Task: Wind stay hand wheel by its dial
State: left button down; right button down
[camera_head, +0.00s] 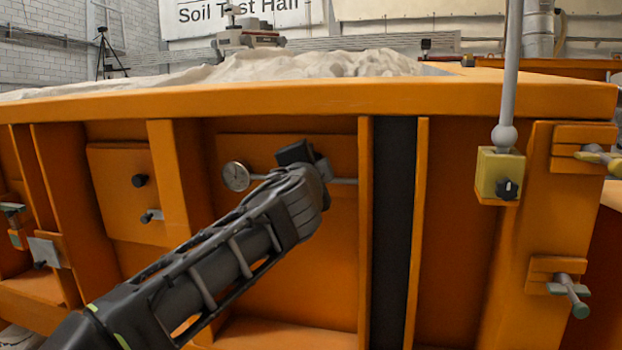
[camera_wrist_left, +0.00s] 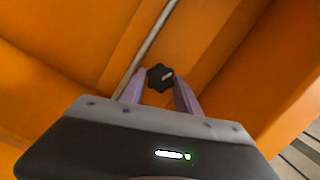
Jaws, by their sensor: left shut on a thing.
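The stay hand wheel (camera_wrist_left: 160,77) is a small black star-shaped knob with a light mark, seen in the left wrist view. My left gripper (camera_wrist_left: 159,92) is shut on it, with one pale purple finger on each side. In the head view my left gripper (camera_head: 318,170) is at the orange panel, and it hides the hand wheel. The round white-faced dial (camera_head: 236,176) is just left of the gripper; its reading is too small to tell. My right gripper is in neither view.
The orange sandbed wall (camera_head: 300,101) has a thick top rim and upright ribs. A yellow box with a black knob (camera_head: 500,176) hangs at the right below a grey pole. Clamps (camera_head: 568,288) stick out at the right end. Pale sand (camera_head: 310,66) lies behind the rim.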

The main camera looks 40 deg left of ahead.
pick_arm(q)
jog(key=m+b, duration=0.1)
jog(key=m, duration=0.2)
jog(key=m+t+b, duration=0.1)
jog(key=m+b, duration=0.1)
jog(key=m, duration=0.1)
jog(key=m+b, duration=0.1)
jog(key=m, duration=0.2)
jog(key=shift+w+f+t+b, duration=0.1)
jog(key=shift+f+t+b, duration=0.2)
jog(key=shift+f+b, duration=0.1)
jog(key=c, duration=0.9)
grip_release()
jog(key=shift+r+y, duration=0.1)
jog(key=shift+y, duration=0.2)
jog(key=b+v, duration=0.1)
jog(key=v, duration=0.7)
jog(key=shift+b, duration=0.4)
